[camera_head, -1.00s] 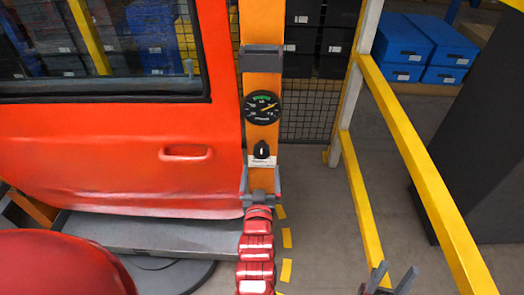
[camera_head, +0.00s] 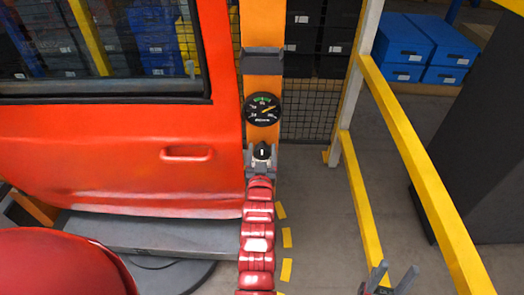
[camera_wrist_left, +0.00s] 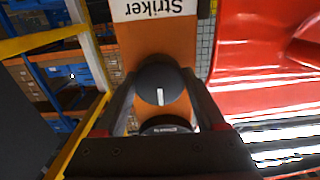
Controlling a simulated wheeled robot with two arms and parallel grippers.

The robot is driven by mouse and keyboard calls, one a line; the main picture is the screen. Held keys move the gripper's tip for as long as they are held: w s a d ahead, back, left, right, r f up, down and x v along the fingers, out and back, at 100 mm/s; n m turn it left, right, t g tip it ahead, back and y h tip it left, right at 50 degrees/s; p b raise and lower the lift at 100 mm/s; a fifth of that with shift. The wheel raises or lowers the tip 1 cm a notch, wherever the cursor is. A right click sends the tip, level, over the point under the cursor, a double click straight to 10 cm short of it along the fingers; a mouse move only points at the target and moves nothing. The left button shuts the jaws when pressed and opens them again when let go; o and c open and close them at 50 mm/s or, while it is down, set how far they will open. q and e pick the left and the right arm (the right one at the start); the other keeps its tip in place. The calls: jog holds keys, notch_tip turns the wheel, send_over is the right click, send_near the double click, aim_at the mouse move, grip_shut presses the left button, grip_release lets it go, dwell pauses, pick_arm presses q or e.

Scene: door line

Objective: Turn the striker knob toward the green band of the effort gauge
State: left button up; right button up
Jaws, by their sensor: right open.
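The striker knob (camera_head: 262,151) is a small black knob with a white mark, on the orange post below the round black effort gauge (camera_head: 263,109). The gauge has a green band along its top; its yellow needle points up and right, off the band. My left gripper (camera_head: 261,158) is at the knob, one finger on each side. In the left wrist view the knob (camera_wrist_left: 160,92) sits between the spread fingers; whether they touch it is unclear. Its white mark points along the post. My right gripper (camera_head: 391,278) is open and empty at the bottom edge.
A red car door (camera_head: 110,150) stands close left of the post (camera_head: 263,25). A yellow rail (camera_head: 415,160) runs along the right. Blue boxes (camera_head: 425,48) stand at the back right. The floor between post and rail is clear.

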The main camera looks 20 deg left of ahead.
pick_arm(q)
jog(key=c, duration=0.9)
jog(key=shift+f+n+b, duration=0.15)
jog(key=shift+n+b, duration=1.2)
jog(key=shift+n, duration=0.05)
jog(key=shift+a+n+b, duration=0.1)
jog(key=shift+n+b, duration=0.75)
jog(key=shift+n, duration=0.55)
jog(key=o, duration=1.4)
jog(key=shift+c, duration=0.2)
